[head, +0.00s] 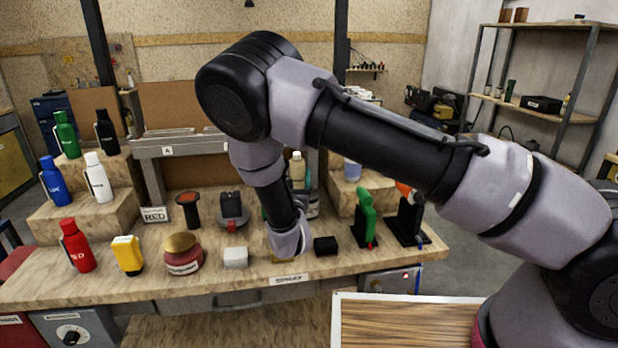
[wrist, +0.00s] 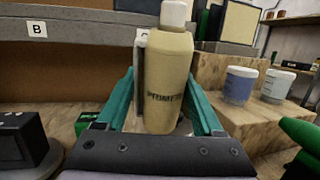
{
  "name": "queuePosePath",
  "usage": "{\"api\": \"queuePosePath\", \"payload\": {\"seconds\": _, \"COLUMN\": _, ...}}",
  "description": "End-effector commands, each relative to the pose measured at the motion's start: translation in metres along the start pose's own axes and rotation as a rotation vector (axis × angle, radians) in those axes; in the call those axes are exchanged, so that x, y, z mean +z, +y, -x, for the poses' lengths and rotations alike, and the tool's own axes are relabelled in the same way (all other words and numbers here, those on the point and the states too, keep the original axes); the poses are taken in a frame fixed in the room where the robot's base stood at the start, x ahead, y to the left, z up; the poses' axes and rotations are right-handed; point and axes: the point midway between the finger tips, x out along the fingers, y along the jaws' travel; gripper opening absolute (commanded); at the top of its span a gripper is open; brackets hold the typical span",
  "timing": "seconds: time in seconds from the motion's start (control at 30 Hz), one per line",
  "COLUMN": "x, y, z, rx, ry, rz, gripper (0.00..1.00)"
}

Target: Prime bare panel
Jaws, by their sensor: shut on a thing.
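A tan bottle marked PRIMER (wrist: 165,85) with a pale cap stands upright between the teal fingers of my gripper (wrist: 165,112) in the wrist view. The fingers are shut on its sides. In the head view the bottle (head: 297,168) shows behind my wrist, which hides its lower part and most of the gripper. Plain brown panels stand at the back of the bench, one on the left (head: 95,112) and one in the middle (head: 170,104). I cannot tell which is the bare panel.
Green (head: 365,215) and black tools stand right. Two cups (wrist: 240,85) sit on a wooden step.

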Motion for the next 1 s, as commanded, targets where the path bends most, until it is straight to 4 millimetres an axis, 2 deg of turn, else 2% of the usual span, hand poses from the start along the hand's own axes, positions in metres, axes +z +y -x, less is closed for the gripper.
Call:
{"api": "queuePosePath", "payload": {"seconds": 0.3, "x": 0.004, "y": 0.078, "z": 0.018, "rx": 0.004, "ry": 0.0, "rz": -0.004, "gripper": 0.49}}
{"api": "queuePosePath", "payload": {"seconds": 0.5, "x": 0.006, "y": 0.119, "z": 0.026, "rx": 0.003, "ry": -0.001, "rz": -0.004, "gripper": 0.49}}
{"api": "queuePosePath", "payload": {"seconds": 0.7, "x": 0.006, "y": 0.142, "z": 0.031, "rx": 0.001, "ry": 0.0, "rz": -0.001, "gripper": 0.49}}
{"api": "queuePosePath", "payload": {"seconds": 1.0, "x": 0.007, "y": 0.147, "z": 0.032, "rx": 0.0, "ry": 0.0, "rz": 0.0, "gripper": 0.49}}
